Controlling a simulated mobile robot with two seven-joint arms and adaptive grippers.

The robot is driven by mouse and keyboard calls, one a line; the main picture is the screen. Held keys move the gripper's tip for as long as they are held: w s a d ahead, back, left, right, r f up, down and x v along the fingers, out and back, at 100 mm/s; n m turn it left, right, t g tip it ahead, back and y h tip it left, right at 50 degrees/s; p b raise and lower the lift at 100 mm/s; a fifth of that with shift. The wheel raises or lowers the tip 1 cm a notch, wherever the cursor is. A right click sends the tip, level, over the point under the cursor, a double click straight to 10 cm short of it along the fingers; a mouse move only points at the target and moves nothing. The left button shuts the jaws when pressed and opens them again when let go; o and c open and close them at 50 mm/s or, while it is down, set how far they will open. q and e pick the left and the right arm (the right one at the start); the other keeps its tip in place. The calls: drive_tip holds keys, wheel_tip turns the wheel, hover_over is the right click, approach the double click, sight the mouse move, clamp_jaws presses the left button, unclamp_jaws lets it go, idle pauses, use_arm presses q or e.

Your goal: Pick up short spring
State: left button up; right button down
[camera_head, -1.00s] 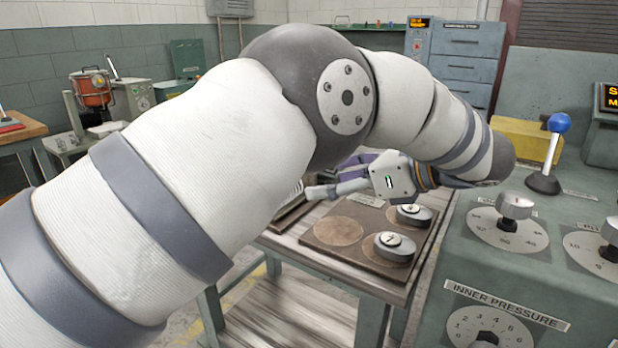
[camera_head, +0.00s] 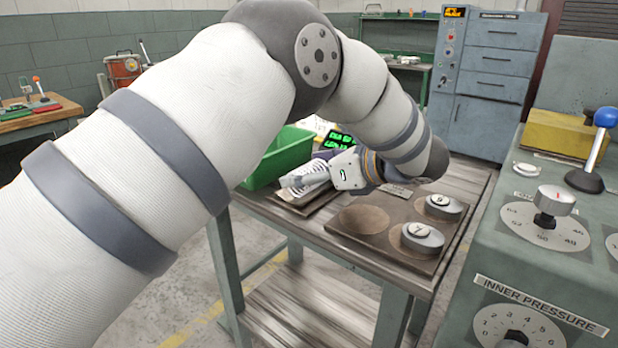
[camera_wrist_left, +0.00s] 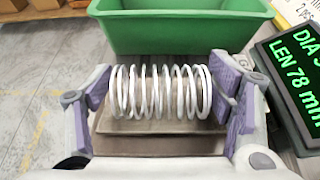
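A pale metal coil spring (camera_wrist_left: 160,92) lies crosswise in the left wrist view, between the two purple-padded fingers of my left gripper (camera_wrist_left: 164,98). The fingers are wide apart, one at each end of the spring. Whether the pads touch its ends I cannot tell. In the head view the left gripper (camera_head: 308,180) is over a small dark tray (camera_head: 299,207) on the table, with the spring's coils (camera_head: 314,169) partly showing beside its fingers. The brownish tray also shows under the spring in the wrist view (camera_wrist_left: 160,145). My right gripper is not in view.
A green bin (camera_head: 270,163) stands just behind the tray. A black display (camera_head: 340,140) with green text is close beside it. A brown board (camera_head: 375,240) holding two round weights (camera_head: 422,237) lies to the right. A control console (camera_head: 535,270) borders the table.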

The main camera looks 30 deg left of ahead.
use_arm(q)
drive_tip(key=c, duration=0.9)
